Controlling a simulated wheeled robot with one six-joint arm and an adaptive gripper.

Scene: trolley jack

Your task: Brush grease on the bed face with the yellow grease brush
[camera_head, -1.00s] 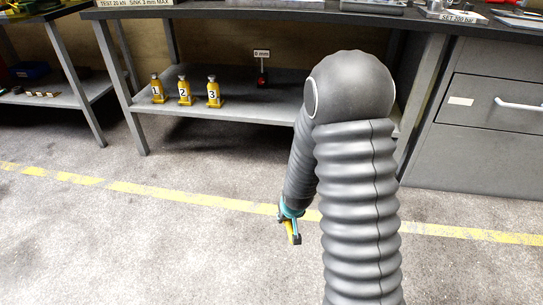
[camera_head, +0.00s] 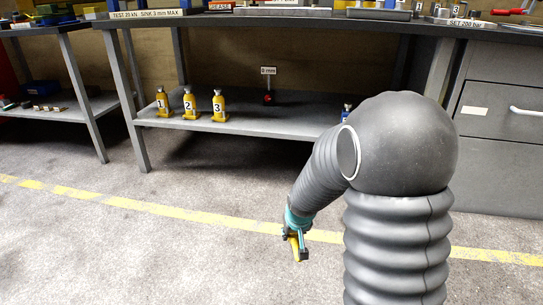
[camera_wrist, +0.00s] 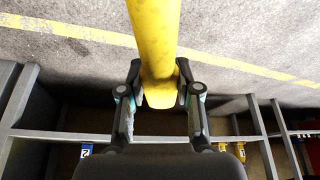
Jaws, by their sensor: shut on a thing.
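My gripper (camera_head: 296,232) hangs low over the floor in front of the bench, small in the head view. It is shut on a yellow handle, which I take to be the yellow grease brush (camera_head: 296,246). In the wrist view the handle (camera_wrist: 154,40) runs up from between the two fingers (camera_wrist: 158,88) and out of the top edge. The bristles cannot be made out. The bed face cannot be picked out in either view.
The grey bench (camera_head: 290,18) has trays and labelled places on top, with a red GREASE sign (camera_head: 221,5). Yellow numbered bottle jacks (camera_head: 190,104) stand on its lower shelf (camera_head: 260,118). A drawer cabinet (camera_head: 500,130) is at right. The floor (camera_head: 150,250) in front is clear.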

